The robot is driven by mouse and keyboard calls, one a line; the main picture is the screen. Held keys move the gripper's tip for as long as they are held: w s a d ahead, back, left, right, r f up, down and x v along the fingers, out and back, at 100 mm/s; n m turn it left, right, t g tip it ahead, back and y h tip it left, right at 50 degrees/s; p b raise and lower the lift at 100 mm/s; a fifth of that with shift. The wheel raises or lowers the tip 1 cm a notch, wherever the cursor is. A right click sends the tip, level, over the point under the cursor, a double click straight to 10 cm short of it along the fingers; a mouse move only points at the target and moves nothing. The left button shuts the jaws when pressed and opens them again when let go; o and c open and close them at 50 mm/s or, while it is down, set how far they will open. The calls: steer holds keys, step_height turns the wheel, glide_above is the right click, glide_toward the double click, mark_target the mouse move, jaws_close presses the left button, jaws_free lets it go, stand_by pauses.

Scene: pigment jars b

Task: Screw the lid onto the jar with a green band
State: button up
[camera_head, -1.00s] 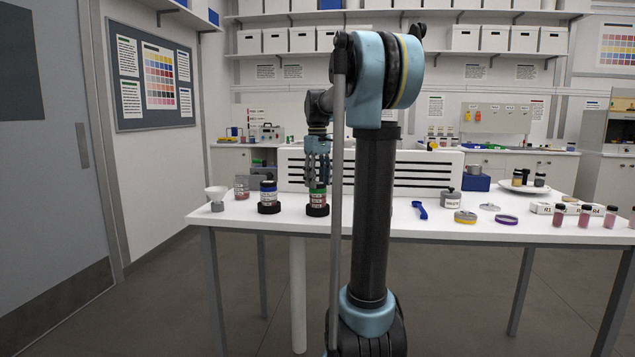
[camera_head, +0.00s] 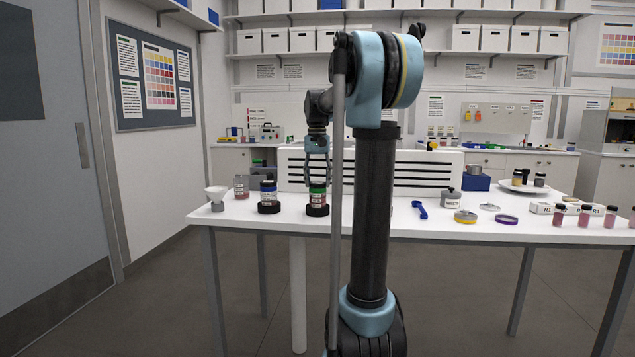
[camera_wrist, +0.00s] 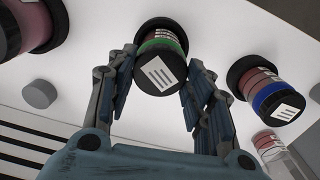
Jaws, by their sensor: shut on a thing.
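The jar with the green band (camera_head: 317,194) stands upright in a black round holder (camera_head: 317,211) on the white table. In the wrist view its green band (camera_wrist: 165,43) shows just beyond a dark lid with a white striped label (camera_wrist: 160,72). The lid sits on top of the jar; I cannot tell how tightly. My gripper (camera_head: 317,178) points down over the jar, and its two fingers are shut on the lid from both sides. The fingers also show in the wrist view (camera_wrist: 160,77).
The blue-banded jar (camera_head: 268,190) stands close by in its own black holder. A white slotted panel (camera_head: 290,172) stands behind. A blue tool (camera_head: 420,209) lies to the right.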

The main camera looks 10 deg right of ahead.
mark_target(317, 183)
steer(key=o, duration=1.6)
steer(key=shift+r, duration=0.1)
step_height(317, 183, up, 11)
steer(key=s+f+n+t, duration=0.2)
steer(key=s+f, duration=3.3)
steer(key=f, duration=0.2)
steer(key=shift+f+n, duration=0.3)
steer(key=shift+f, duration=0.1)
